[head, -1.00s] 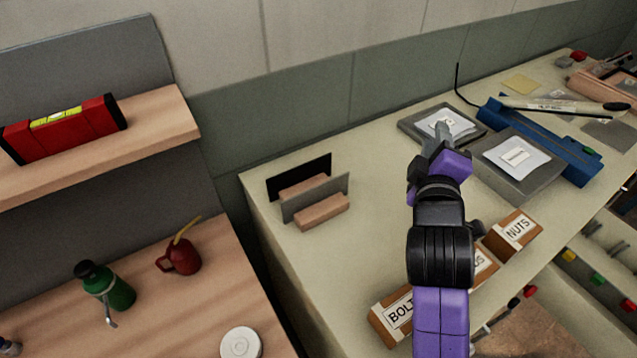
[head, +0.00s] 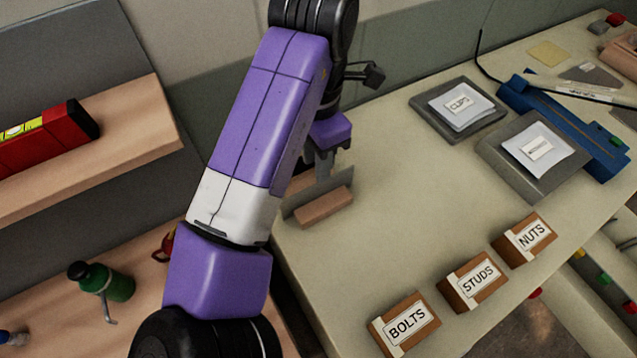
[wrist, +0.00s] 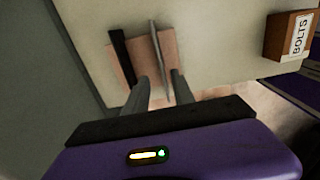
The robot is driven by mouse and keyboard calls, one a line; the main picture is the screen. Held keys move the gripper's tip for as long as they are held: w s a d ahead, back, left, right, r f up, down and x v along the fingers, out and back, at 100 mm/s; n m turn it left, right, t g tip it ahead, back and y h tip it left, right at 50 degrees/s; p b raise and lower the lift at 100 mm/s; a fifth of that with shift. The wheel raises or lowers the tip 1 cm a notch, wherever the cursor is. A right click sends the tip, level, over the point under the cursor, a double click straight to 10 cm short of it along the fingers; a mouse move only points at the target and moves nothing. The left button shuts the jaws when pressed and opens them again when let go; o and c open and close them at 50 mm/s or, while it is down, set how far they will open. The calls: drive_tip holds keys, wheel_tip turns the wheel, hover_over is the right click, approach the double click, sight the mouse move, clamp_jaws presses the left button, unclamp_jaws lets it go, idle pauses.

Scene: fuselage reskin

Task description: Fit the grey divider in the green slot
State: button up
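The grey divider (head: 314,190) stands upright by a wooden block at the left end of the bench; it also shows in the wrist view (wrist: 158,55). My gripper (head: 325,162) is over it, pointing down. In the wrist view my gripper (wrist: 159,88) is open, with one finger on each side of the grey divider's near end and gaps visible. A black divider (wrist: 121,52) stands beside it to the left. I cannot make out a green slot; a small green piece (head: 604,279) shows on the lower structure at right, between a yellow and a red one.
Boxes labelled bolts (head: 406,324), studs (head: 474,281) and nuts (head: 530,240) line the bench's front edge. Grey trays (head: 533,157) and a blue tool (head: 575,125) lie farther right. The bench's middle is clear. A wooden shelf (head: 120,145) stands at left.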

sight(318, 193)
drive_tip(key=shift+d+f, duration=0.1)
drive_tip(key=shift+f, duration=3.5)
clamp_jaws()
